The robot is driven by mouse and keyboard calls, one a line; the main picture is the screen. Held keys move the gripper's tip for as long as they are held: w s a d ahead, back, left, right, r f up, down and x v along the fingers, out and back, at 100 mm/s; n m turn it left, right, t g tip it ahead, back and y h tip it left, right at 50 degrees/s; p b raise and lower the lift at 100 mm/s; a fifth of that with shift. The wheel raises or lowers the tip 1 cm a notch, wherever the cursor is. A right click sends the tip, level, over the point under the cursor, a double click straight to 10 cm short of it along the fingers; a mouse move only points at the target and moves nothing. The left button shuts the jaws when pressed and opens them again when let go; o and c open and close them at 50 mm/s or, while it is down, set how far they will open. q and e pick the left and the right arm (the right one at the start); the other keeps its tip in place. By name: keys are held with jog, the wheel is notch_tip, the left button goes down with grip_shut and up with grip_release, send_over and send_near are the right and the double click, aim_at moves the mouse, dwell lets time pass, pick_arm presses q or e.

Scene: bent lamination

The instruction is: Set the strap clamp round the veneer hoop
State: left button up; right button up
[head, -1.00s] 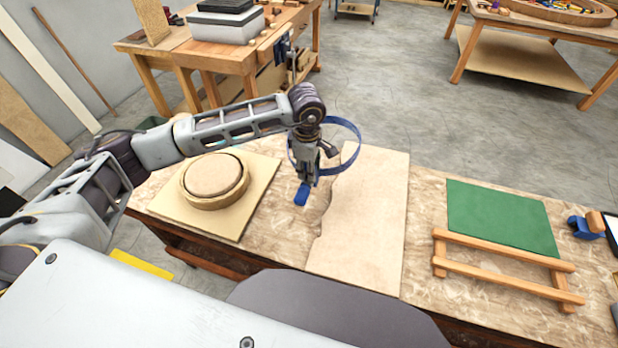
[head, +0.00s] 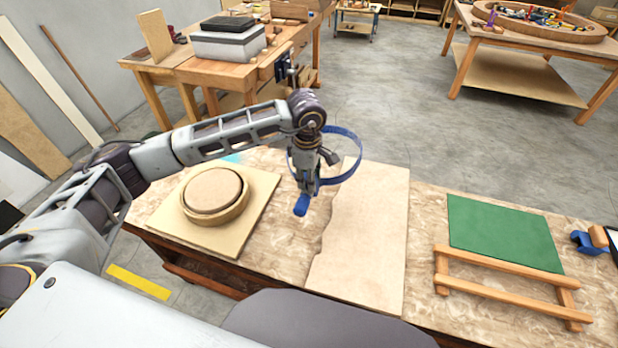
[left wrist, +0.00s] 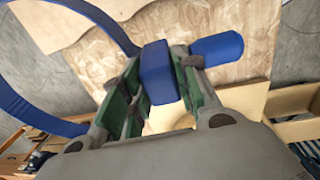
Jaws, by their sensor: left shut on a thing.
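The veneer hoop (head: 238,211) is a pale wooden ring around a round form (head: 213,190). It lies on a square board (head: 172,220) on the bench at the left. My left gripper (head: 304,190) is shut on the blue strap clamp (head: 357,152), to the right of the hoop and above the bench. In the left wrist view the clamp's blue block (left wrist: 158,72) sits between the fingers, its handle (left wrist: 217,49) sticks out to the right, and its loop (left wrist: 30,112) curves to the left. The clamp is apart from the hoop. My right gripper is not in view.
A pale sheet with a wavy left edge (head: 362,240) lies mid-bench. A green mat (head: 503,232) and a wooden rack (head: 505,292) are at the right, with a blue tool (head: 588,243) beyond. Another workbench (head: 245,72) stands behind on the left.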

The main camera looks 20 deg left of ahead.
pick_arm(q)
jog(key=shift+r, duration=0.8)
jog(key=shift+r+p, duration=0.5)
jog(key=shift+r, duration=0.1)
jog(key=shift+r+p, duration=0.55)
jog(key=shift+r, duration=0.95)
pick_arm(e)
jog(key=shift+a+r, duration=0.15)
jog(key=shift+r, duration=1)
